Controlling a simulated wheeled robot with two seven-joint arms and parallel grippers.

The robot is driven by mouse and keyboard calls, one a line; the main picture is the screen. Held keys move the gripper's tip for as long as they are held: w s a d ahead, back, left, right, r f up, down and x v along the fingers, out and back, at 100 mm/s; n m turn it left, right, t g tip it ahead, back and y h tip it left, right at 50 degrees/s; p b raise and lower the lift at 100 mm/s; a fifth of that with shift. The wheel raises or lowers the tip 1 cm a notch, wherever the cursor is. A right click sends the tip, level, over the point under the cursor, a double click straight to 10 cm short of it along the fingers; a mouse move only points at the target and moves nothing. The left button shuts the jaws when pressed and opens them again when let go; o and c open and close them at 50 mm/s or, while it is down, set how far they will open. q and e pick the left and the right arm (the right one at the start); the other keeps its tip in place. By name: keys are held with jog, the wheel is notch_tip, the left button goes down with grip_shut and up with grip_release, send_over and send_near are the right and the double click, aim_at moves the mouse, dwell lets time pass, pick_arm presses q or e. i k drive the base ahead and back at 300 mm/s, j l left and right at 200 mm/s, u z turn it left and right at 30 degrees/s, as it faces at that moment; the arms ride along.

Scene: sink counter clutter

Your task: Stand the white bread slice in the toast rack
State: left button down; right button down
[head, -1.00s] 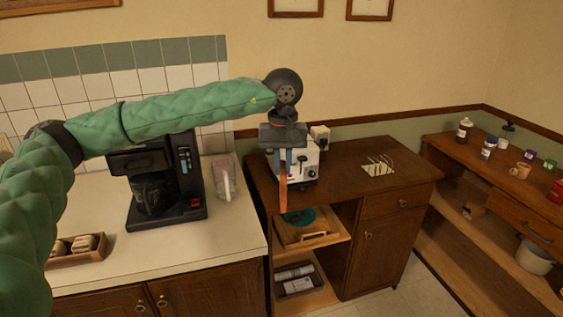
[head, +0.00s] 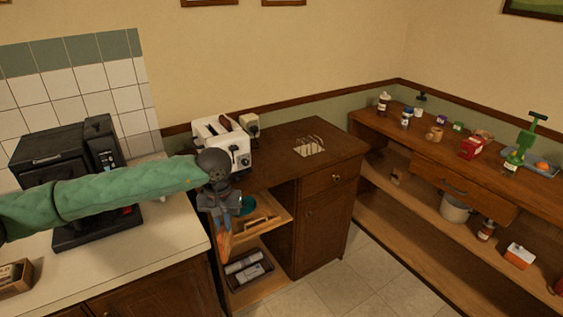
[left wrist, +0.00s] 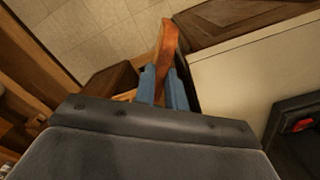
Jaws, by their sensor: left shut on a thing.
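My left gripper (head: 222,212) points down in front of the left end of the brown cabinet. It is shut on a long, thin orange-brown thing (head: 224,246) that looks like wood; it also shows between the blue fingers in the left wrist view (left wrist: 167,42). The wire toast rack (head: 309,146) stands on the cabinet top and looks empty. The white toaster (head: 236,150) stands left of it, with something brown showing in its top slot (head: 223,127). I cannot clearly make out a white bread slice. My right gripper is not in view.
The brown cabinet (head: 335,146) has bare top around the rack. Its open shelves hold a wooden tray and a dark bin (head: 247,270). A black coffee machine (head: 103,142) stands on the pale counter (head: 165,240). A long side shelf (head: 480,185) holds jars and a red box.

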aim_at(311, 149)
jog(key=i+z, duration=0.1)
jog(key=z, duration=1.3)
jog(key=i+j+z, duration=0.1)
jog(key=j, duration=0.4)
jog(key=i+j, duration=0.1)
jog(key=j, duration=0.4)
jog(key=i+j+z, duration=0.15)
jog(key=j, duration=0.35)
